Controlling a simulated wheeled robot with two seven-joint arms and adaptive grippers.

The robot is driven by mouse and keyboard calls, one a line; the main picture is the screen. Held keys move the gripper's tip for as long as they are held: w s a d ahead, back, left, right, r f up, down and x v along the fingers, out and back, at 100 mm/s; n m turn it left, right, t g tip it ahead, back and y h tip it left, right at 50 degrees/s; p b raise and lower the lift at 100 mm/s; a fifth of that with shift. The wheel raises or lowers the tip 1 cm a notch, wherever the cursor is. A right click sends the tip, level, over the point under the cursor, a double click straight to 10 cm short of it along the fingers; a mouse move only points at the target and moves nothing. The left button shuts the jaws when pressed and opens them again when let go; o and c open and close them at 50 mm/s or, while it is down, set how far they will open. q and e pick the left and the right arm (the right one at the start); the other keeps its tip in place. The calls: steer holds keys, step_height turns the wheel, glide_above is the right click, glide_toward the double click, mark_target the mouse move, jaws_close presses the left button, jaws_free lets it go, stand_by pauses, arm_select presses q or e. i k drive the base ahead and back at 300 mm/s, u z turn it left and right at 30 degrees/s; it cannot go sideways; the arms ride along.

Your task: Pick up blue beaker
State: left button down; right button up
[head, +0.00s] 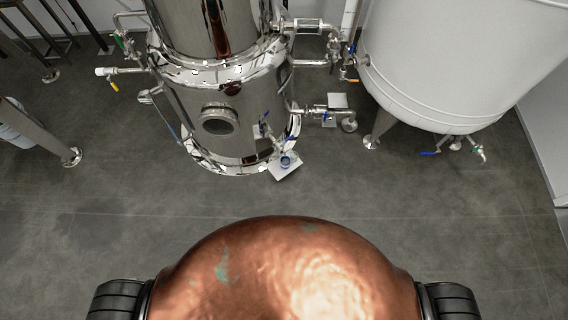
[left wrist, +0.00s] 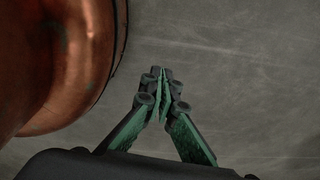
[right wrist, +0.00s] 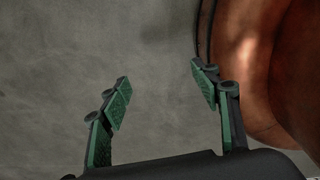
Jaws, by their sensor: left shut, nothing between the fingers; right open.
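A small blue beaker (head: 286,162) stands on a white square plate (head: 287,170) on the floor, at the foot of the steel tank, below a small tap. It is far in front of my body. My left gripper (left wrist: 163,75) is shut and empty in the left wrist view, above bare floor. My right gripper (right wrist: 160,75) is open and empty in the right wrist view, also above bare floor. Neither gripper shows in the head view, and the beaker is in neither wrist view.
A shiny steel tank (head: 215,100) with pipes and valves stands ahead. A large white tank (head: 450,60) on legs stands at the right. A second white plate (head: 337,101) lies between them. A metal leg (head: 45,130) stands at the left. The grey floor before me is clear.

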mark_target(285, 161)
steer(key=u, duration=0.05)
steer(key=k, duration=0.4)
steer(key=u, duration=1.3)
steer(key=i, duration=0.8)
steer(key=z, duration=0.9)
steer(key=i, duration=0.55)
steer(key=z, duration=0.5)
